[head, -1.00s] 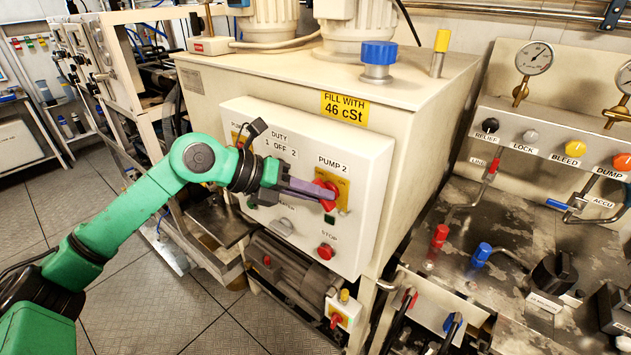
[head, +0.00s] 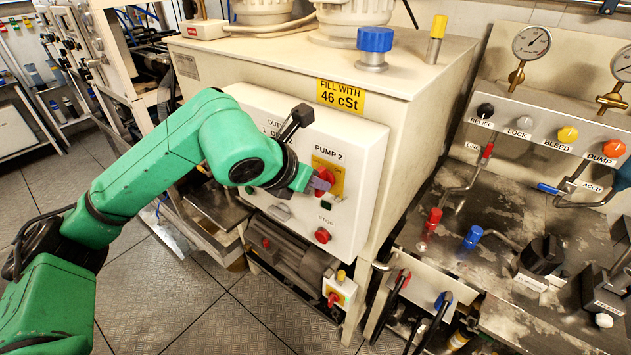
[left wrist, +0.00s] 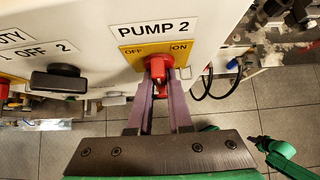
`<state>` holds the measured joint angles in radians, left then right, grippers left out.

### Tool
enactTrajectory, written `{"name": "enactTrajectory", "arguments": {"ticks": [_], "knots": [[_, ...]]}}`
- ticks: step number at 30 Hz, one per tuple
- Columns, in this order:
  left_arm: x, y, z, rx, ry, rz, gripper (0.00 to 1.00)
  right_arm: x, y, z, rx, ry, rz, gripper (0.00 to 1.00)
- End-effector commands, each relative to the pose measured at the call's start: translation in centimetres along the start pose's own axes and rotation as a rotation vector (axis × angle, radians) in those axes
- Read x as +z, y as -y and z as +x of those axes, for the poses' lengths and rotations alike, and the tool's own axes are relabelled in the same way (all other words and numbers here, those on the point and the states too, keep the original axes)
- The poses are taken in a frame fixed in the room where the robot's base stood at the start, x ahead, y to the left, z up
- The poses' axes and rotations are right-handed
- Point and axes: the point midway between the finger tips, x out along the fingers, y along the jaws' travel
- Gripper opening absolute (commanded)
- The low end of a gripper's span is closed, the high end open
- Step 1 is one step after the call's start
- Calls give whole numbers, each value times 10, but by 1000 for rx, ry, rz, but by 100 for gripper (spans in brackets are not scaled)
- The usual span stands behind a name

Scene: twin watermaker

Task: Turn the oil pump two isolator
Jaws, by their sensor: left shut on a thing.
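The pump two isolator is a red handle (left wrist: 158,68) on a yellow plate (left wrist: 160,50) marked OFF and ON, under the PUMP 2 label. In the head view the yellow plate (head: 329,170) is on the right part of the white panel, and my wrist and fingers partly cover the red handle. My left gripper (head: 322,183) is at the handle. In the left wrist view its purple fingers (left wrist: 158,90) lie on both sides of the handle, shut on it. The handle's exact angle is hard to tell. My right gripper is not in view.
A red STOP button (head: 322,236) and a dark green button (head: 327,203) sit below the isolator. A black DUTY selector (left wrist: 59,78) is to its left. A smaller red-and-yellow switch (head: 335,298) is lower down. A valve bench (head: 480,270) stands to the right.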

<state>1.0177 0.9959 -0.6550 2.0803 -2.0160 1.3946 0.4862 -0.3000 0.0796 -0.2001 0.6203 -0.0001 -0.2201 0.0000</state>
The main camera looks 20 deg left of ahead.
Motion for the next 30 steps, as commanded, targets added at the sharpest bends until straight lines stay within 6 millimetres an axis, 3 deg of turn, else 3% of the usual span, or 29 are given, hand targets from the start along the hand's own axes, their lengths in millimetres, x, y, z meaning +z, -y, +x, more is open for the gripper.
{"name": "enactTrajectory", "arguments": {"ticks": [15, 16, 18, 30], "knots": [[-1, 0, 0, 15, -2, 15, 0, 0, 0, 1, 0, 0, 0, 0], [-1, 0, 0, 15, -2, 15, 29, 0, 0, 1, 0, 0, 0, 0], [-1, 0, 0, 14, -2, 15, 48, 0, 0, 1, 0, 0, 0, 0], [-1, 0, -9, 15, 1, 15, 48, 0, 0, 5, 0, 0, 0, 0]]}}
